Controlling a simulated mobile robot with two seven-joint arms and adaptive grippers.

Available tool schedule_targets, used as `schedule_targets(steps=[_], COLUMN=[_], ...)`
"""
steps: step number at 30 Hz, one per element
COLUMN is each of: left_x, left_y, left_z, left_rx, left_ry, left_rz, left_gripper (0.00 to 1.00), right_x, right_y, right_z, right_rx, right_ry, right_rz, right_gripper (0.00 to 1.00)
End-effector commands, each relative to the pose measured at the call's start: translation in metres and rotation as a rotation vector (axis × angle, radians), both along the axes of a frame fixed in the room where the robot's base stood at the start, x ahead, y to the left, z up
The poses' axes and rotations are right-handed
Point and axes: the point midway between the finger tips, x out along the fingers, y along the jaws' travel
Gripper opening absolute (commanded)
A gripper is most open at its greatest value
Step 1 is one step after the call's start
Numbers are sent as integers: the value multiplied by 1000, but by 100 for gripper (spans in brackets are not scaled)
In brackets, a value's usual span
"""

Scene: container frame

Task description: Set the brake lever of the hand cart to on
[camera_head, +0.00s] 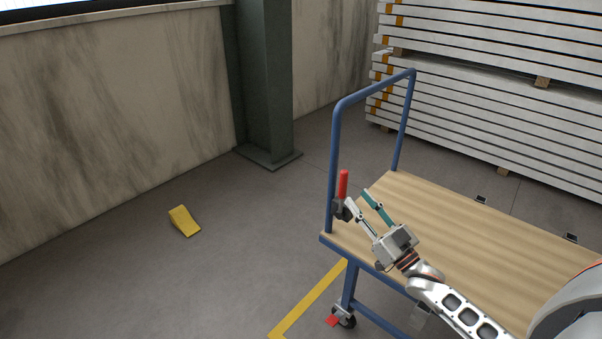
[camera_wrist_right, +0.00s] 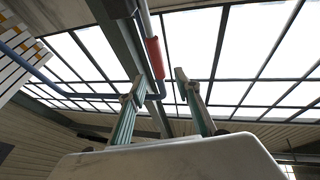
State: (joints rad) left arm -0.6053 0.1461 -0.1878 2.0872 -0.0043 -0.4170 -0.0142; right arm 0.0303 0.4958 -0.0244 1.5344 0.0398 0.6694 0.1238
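The hand cart has a light wooden deck (camera_head: 470,235) and a blue tube handle (camera_head: 334,150). The brake lever's red grip (camera_head: 343,184) stands upright beside the left handle post, above a dark mount (camera_head: 341,211). My right gripper (camera_head: 357,198) is open, with its fingertips close to the lever. In the right wrist view, the red grip (camera_wrist_right: 155,58) shows just beyond and between the two spread fingertips (camera_wrist_right: 159,80). I cannot tell whether a finger touches it. My left gripper is not in view.
A yellow wedge (camera_head: 184,221) lies on the floor at left. A dark green column (camera_head: 265,80) stands by the wall. Stacked pale boards (camera_head: 500,110) are behind the cart. The cart deck is bare, and the floor left of the cart is mostly clear.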

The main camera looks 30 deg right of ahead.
Motion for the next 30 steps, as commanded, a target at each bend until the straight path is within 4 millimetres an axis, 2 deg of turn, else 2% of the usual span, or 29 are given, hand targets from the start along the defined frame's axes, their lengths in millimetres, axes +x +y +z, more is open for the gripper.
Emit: schedule_targets(steps=[5,19,30], left_x=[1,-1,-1], left_y=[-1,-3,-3], left_z=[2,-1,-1], left_rx=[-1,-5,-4], left_ry=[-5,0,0], left_rz=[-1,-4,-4], left_gripper=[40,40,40], right_x=[9,67,74], right_y=[-7,4,6], right_z=[10,34,36], right_rx=[9,7,7], right_ry=[-27,-25,-23], right_rz=[1,0,0], right_gripper=[33,33,33])
